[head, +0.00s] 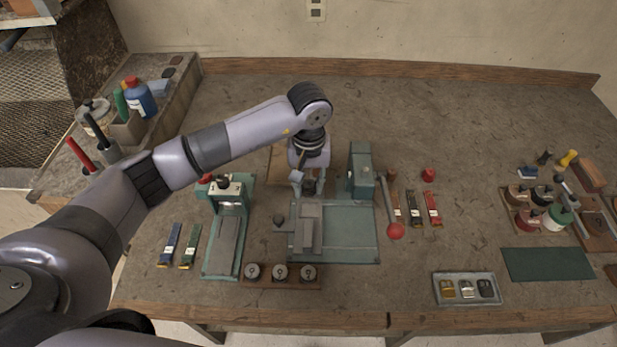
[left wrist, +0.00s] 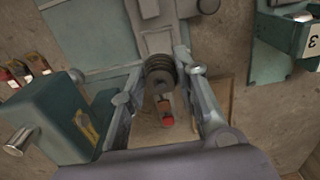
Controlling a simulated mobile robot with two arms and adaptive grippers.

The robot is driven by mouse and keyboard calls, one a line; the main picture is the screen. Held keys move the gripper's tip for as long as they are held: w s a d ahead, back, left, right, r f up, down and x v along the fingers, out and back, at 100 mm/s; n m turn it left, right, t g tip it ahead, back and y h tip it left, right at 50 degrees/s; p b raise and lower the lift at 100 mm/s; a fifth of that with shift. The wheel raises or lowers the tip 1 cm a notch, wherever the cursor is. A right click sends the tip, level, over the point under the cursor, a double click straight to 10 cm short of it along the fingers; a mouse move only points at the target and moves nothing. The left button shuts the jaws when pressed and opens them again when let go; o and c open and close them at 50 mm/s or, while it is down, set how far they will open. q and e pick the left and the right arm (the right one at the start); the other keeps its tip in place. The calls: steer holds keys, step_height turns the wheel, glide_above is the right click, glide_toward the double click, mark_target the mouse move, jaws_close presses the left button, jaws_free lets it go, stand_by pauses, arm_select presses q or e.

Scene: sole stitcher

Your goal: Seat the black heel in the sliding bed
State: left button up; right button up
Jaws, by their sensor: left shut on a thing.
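My left gripper (head: 309,186) is at the back end of the grey sliding bed (head: 311,236), over the teal base plate (head: 352,245). In the left wrist view its two fingers (left wrist: 160,78) are closed in on a dark, ribbed, round piece (left wrist: 159,70), which looks like the black heel. The piece is at the near end of the sliding bed (left wrist: 154,28); I cannot tell whether it touches the bed. In the head view the gripper mostly hides the piece. My right gripper is not in view.
A teal upright housing (head: 361,172) and a red-ball lever (head: 395,230) stand to the right of the gripper. A smaller green press (head: 229,205) stands to the left. A wooden strip with round pieces (head: 281,281) lies in front.

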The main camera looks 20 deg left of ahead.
mark_target(309, 186)
arm_select(q)
steer(key=shift+f, duration=1)
steer(key=shift+f, duration=0.1)
steer(key=shift+f+b, duration=0.45)
steer(key=shift+b, duration=0.3)
step_height(309, 186, down, 4)
steer(key=b, duration=0.4)
steer(key=shift+r, duration=0.15)
steer(key=shift+s+b, duration=0.1)
steer(key=shift+b, duration=0.2)
